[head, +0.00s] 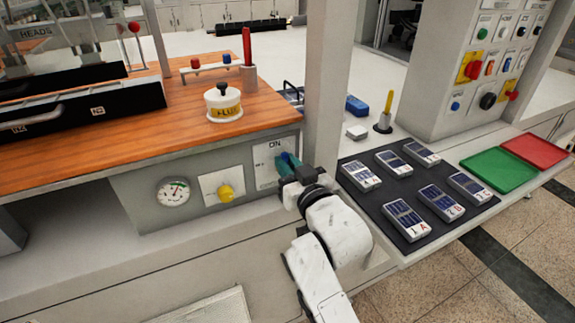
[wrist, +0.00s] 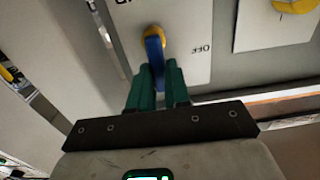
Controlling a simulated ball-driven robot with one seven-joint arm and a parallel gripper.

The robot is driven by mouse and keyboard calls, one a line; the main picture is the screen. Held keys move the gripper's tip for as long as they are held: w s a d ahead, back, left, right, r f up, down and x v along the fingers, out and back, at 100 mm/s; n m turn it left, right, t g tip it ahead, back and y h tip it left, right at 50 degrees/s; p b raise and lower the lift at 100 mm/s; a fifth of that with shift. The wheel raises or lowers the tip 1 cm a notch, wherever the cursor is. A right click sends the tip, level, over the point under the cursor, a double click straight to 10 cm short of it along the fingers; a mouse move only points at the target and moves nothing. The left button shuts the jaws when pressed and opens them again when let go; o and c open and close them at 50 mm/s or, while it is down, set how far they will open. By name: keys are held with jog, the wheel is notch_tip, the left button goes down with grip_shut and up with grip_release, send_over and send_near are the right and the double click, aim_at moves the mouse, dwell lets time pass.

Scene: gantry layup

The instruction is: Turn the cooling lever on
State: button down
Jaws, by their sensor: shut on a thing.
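The cooling lever (wrist: 154,45) is a blue handle on a yellow hub, mounted on a pale plate (head: 265,157) on the front panel below the wooden counter. "ON" is printed at the top of the plate in the head view. In the wrist view "OFF" is at the right and part of another label is cut off at the upper left. The handle points from its hub towards my gripper (wrist: 158,78). My green fingers are shut on the handle, one on each side. In the head view my gripper (head: 289,167) hides most of the lever.
A pressure gauge (head: 173,192) and a yellow knob (head: 226,191) are left of the lever. A white post (head: 324,80) stands just right of it. A dark mat (head: 390,215) with several labelled devices lies farther right. The flux pot (head: 224,103) stands on the counter above.

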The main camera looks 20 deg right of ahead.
jog(key=shift+f, duration=0.15)
jog(key=c, duration=1.1)
grip_release()
jog(key=s+b, duration=0.1)
jog(key=s, duration=0.9)
jog(key=shift+s, duration=0.4)
